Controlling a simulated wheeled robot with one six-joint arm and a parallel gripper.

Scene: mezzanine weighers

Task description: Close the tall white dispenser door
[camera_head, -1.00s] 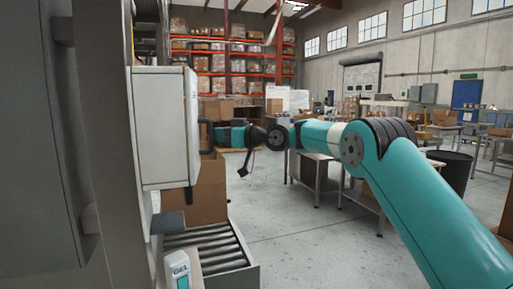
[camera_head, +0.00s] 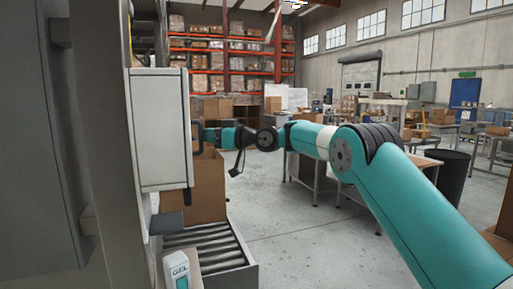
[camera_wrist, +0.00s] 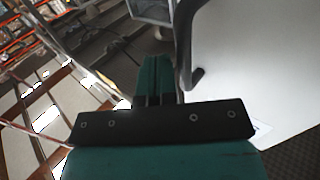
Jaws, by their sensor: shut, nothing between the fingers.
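The tall white dispenser door (camera_head: 160,130) shows at the left of the head view, with a dark bar handle (camera_head: 198,140) along its right side. Its pale face (camera_wrist: 250,75) fills the right of the wrist view, and the dark handle (camera_wrist: 187,50) runs down beside my gripper. My gripper (camera_wrist: 157,65) is shut and empty, its teal fingers just left of the handle; I cannot tell if they touch it. In the head view my gripper (camera_head: 212,136) is beside the handle, its fingertips hard to make out. How far the door stands open is unclear.
A roller conveyor (camera_head: 215,245) and a cardboard box (camera_head: 208,190) stand below the door. A gel bottle (camera_head: 179,272) is at the near edge. Metal tables and a black bin (camera_head: 447,175) stand to the right. The floor between is clear.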

